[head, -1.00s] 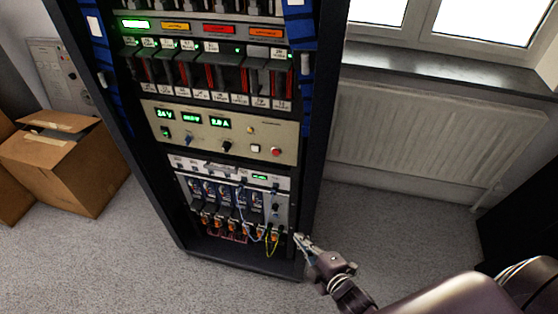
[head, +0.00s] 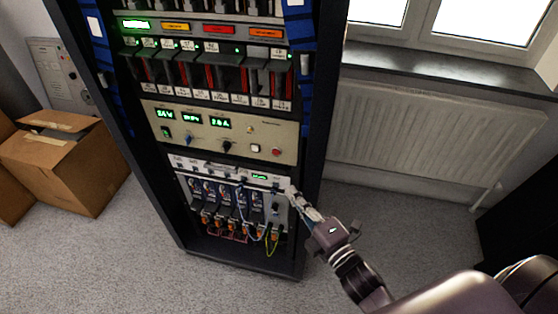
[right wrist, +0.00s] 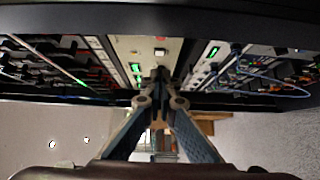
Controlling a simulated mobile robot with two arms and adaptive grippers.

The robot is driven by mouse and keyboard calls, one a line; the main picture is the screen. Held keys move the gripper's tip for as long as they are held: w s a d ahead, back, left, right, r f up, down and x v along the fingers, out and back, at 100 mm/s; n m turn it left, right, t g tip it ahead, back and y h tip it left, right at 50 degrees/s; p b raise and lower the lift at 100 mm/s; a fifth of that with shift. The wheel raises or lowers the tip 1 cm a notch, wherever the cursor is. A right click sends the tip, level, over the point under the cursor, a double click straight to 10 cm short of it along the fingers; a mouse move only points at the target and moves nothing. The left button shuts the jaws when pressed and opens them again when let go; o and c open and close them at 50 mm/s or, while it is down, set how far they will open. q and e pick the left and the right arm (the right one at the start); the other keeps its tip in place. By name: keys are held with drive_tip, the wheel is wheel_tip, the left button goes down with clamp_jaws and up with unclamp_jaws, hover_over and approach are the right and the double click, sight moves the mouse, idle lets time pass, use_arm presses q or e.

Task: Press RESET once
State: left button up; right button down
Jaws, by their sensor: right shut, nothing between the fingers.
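My right gripper (head: 291,189) is shut and empty. Its tips are at the upper right corner of the lower module (head: 225,174) in the rack; I cannot tell whether they touch it. In the right wrist view the closed fingertips (right wrist: 160,76) point at the rack front. The cream panel above (head: 185,114) carries a white square button (head: 255,148) and a red round button (head: 276,151). In the right wrist view a pale button (right wrist: 159,51) shows just beyond the fingertips. No RESET lettering is readable, so I cannot tell which button it names. My left gripper is not in view.
The black rack (head: 312,140) frames the modules. A radiator (head: 430,135) stands to the right, and cardboard boxes (head: 65,165) to the left. Carpet is free in front.

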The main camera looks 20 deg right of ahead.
drive_tip(key=p, duration=0.1)
approach(276, 152)
drive_tip(key=w+a, duration=0.3)
drive_tip(key=a, duration=0.1)
drive_tip(key=w, duration=0.1)
drive_tip(key=w+d, duration=0.1)
drive_tip(key=w, duration=0.1)
drive_tip(key=shift+w+d+f+p, duration=0.15)
drive_tip(key=shift+d+f+p, duration=0.05)
drive_tip(key=shift+d+p, duration=0.2)
